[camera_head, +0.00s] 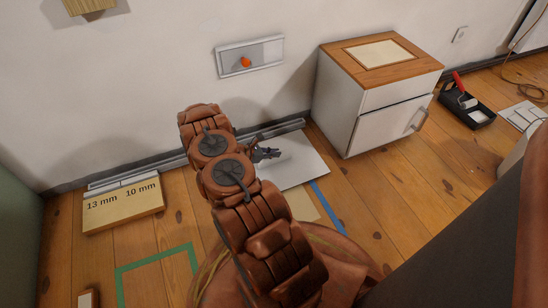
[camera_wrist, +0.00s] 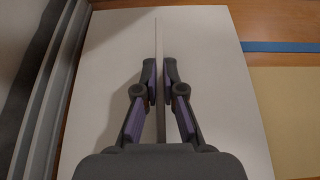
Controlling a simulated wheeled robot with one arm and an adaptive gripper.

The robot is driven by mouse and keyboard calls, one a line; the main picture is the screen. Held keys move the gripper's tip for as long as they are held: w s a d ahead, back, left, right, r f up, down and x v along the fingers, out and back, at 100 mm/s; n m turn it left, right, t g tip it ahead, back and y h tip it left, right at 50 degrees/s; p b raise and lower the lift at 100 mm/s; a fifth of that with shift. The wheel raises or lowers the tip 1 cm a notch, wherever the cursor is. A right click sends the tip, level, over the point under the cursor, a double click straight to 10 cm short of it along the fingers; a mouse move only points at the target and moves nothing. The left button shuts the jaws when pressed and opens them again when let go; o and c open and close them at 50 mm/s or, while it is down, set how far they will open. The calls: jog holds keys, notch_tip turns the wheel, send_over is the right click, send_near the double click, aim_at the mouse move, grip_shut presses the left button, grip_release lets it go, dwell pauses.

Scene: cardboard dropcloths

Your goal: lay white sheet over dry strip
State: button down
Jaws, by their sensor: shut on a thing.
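The white sheet (camera_head: 304,165) lies at or just above the floor by the wall, left of the cabinet, partly hidden by my arm. It fills the middle of the wrist view (camera_wrist: 215,60). My gripper (camera_head: 268,153) is over the sheet. In the wrist view its fingers (camera_wrist: 160,82) are closed on a thin upright rib running along the sheet's middle. I cannot tell whether the sheet touches the floor. A tan strip (camera_head: 303,206) lies at the sheet's near edge; it also shows at right in the wrist view (camera_wrist: 288,110). I cannot tell if this is the dry strip.
Blue tape (camera_head: 328,208) runs beside the tan strip. A white cabinet (camera_head: 375,95) stands right of the sheet. A wooden block marked 13 mm and 10 mm (camera_head: 125,205) lies left. Green tape (camera_head: 155,258) marks the floor. A paint tray (camera_head: 468,108) sits far right.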

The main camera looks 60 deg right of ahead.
jog(key=shift+f, duration=0.45)
jog(key=shift+r, duration=0.1)
jog(key=c, duration=1.3)
grip_release()
